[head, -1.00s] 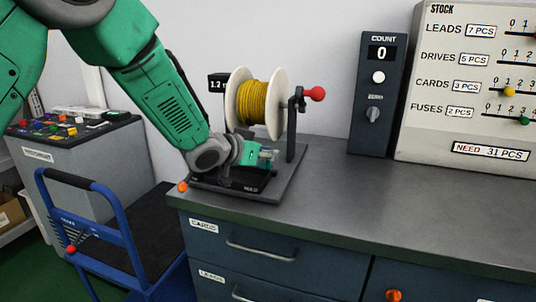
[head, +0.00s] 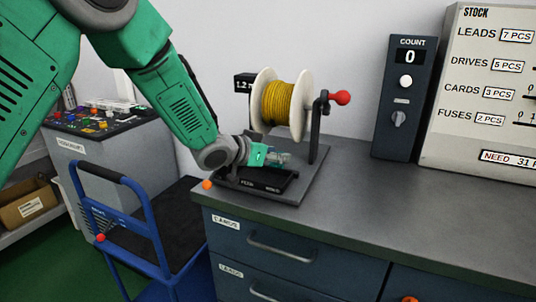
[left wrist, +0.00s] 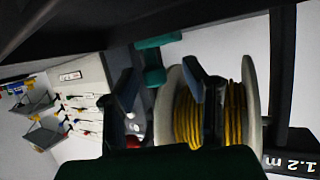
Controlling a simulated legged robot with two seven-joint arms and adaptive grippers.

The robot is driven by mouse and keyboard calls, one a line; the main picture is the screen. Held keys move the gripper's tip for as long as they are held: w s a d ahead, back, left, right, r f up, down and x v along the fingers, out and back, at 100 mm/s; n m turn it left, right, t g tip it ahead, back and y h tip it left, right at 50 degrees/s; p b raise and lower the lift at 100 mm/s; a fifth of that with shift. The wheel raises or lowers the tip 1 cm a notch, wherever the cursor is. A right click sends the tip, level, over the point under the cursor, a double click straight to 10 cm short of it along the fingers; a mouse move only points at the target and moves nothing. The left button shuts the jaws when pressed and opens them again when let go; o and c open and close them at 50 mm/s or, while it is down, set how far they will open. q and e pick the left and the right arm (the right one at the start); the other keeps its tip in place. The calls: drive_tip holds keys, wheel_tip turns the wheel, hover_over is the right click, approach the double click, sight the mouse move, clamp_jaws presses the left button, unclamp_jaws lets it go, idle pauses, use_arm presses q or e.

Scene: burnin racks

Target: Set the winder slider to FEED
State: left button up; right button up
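The winder (head: 318,150) stands on the counter with a white spool of yellow cable (head: 282,105). At its front lies a dark slider plate (head: 262,184) with small labels at left and right; the left one seems to read FEED. An orange ball (head: 207,184) shows at the plate's left end; I cannot tell whether it is the slider's knob. My left gripper (head: 275,160) is just above the plate, in front of the spool. In the left wrist view its two dark fingers (left wrist: 165,85) stand apart with nothing between them. My right gripper is out of view.
A red-knobbed crank (head: 341,97) sticks out right of the spool. A count box (head: 397,130) and a stock board (head: 470,120) stand further right. A blue trolley (head: 150,225) is left of the drawers. The counter right of the winder (head: 390,195) is clear.

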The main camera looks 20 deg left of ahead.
use_arm(q)
drive_tip(key=v, duration=1.1)
drive_tip(key=shift+s+a, duration=0.2)
drive_tip(key=shift+s, duration=0.15)
